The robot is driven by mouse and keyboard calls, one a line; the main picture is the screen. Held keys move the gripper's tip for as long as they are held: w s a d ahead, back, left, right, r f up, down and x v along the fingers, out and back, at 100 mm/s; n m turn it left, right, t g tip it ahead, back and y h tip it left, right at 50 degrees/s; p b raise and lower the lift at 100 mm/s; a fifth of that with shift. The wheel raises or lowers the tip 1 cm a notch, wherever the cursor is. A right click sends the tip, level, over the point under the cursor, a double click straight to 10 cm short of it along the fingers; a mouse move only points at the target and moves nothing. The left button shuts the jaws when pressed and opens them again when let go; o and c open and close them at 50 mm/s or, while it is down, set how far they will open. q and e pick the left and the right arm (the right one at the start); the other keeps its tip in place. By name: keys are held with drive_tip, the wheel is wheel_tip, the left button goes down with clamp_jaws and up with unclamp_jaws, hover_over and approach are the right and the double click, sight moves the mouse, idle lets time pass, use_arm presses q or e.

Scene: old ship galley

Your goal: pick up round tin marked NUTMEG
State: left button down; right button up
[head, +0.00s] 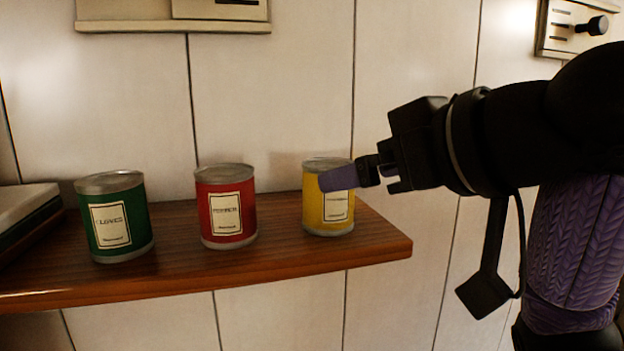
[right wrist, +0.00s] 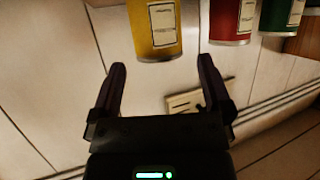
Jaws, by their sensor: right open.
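Three round tins stand upright in a row on a wooden shelf (head: 285,258). The green tin (head: 117,217) on the left has a label reading like CLOVES. The red tin (head: 226,206) is in the middle; its label is too blurred to read. The yellow tin (head: 318,216) is at the right; its label is blurred and partly covered by my finger, so I cannot tell which tin says NUTMEG. My right gripper (head: 338,178) is in front of the yellow tin's upper right. In the right wrist view, the open, empty fingers (right wrist: 161,64) point towards the yellow tin (right wrist: 154,28), which lies just beyond them.
The red tin (right wrist: 232,20) and green tin (right wrist: 281,16) also show in the right wrist view. A flat box-like object (head: 27,215) lies at the shelf's left end. A panelled wall (head: 270,90) stands behind. A switch box (head: 575,28) is at upper right. The shelf ends right of the yellow tin.

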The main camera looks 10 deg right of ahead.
sight(328, 195)
drive_tip(key=shift+w+a+f, duration=0.2)
drive_tip(key=shift+w, duration=0.2)
drive_tip(key=p+x, duration=0.2)
drive_tip(key=x, duration=0.4)
drive_tip(key=shift+w+d+r, duration=0.1)
drive_tip(key=shift+r, duration=0.1)
drive_tip(key=shift+c, duration=0.5)
use_arm(q)
drive_tip(key=r, duration=0.2)
drive_tip(key=shift+s+d+r, duration=0.1)
drive_tip(key=shift+s+r, duration=0.15)
drive_tip(key=shift+r, duration=0.15)
use_arm(e)
drive_tip(key=c, duration=1)
